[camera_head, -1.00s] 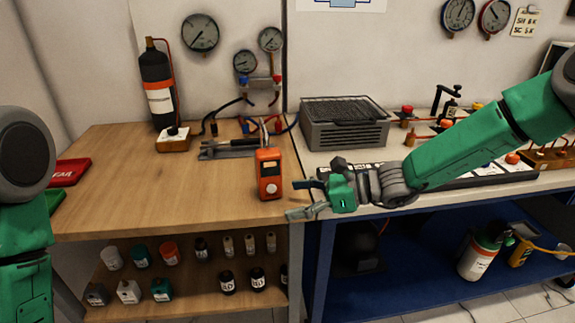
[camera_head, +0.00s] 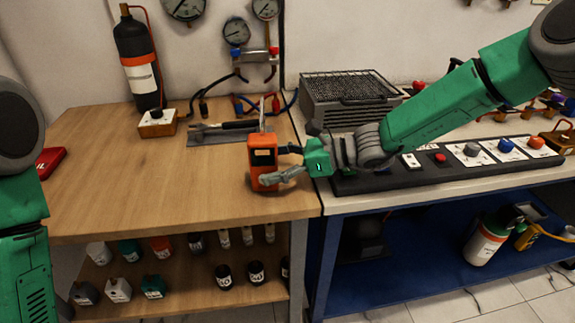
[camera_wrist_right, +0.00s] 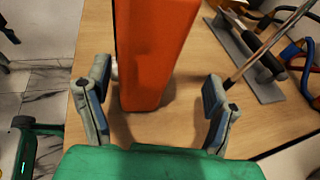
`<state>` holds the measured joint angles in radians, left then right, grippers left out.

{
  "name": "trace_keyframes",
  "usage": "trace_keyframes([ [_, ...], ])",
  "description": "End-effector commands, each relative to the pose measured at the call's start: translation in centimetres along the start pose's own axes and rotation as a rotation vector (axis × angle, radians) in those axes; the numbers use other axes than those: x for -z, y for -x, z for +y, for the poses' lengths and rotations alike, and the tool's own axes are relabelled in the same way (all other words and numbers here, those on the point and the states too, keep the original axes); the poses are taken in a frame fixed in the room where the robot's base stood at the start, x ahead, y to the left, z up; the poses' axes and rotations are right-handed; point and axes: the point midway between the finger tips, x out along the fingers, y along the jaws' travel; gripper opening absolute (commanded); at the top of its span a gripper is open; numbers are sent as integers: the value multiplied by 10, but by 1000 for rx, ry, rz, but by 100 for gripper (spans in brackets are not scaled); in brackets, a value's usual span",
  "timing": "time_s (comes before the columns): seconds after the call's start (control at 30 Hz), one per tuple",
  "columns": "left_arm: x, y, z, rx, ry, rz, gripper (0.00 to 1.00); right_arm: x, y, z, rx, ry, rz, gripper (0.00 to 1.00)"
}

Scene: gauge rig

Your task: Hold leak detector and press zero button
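The orange leak detector (camera_head: 262,161) stands upright on the wooden table near its front right edge. Its dark screen and a pale round button face the head camera. My right gripper (camera_head: 283,163) is at its right side, with fingers around it. In the right wrist view the detector (camera_wrist_right: 152,55) stands between the two open fingers of my right gripper (camera_wrist_right: 155,100), with a visible gap on the right. On the left the finger is close, and contact cannot be told. My left arm shows at the left edge of the head view, but its gripper is out of view.
A black panel of knobs (camera_head: 440,168) sits right on the blue bench.

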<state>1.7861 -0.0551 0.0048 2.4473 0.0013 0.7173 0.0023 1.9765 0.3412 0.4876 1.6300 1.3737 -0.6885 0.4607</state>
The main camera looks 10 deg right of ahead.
Motion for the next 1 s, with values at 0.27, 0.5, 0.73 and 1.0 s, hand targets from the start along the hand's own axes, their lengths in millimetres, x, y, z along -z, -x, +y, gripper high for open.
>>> trace_keyframes([
  [0.27,2,-22,0,0,0,-1,69,2,-41,0,0,0,-1,76],
  [0.5,1,-27,0,0,0,-2,69,1,-58,0,1,-1,0,76],
  [0.73,1,-28,0,0,0,-2,69,0,-61,0,1,-1,0,76],
  [1.0,0,-28,0,0,0,-3,69,0,-61,0,0,0,0,27],
])
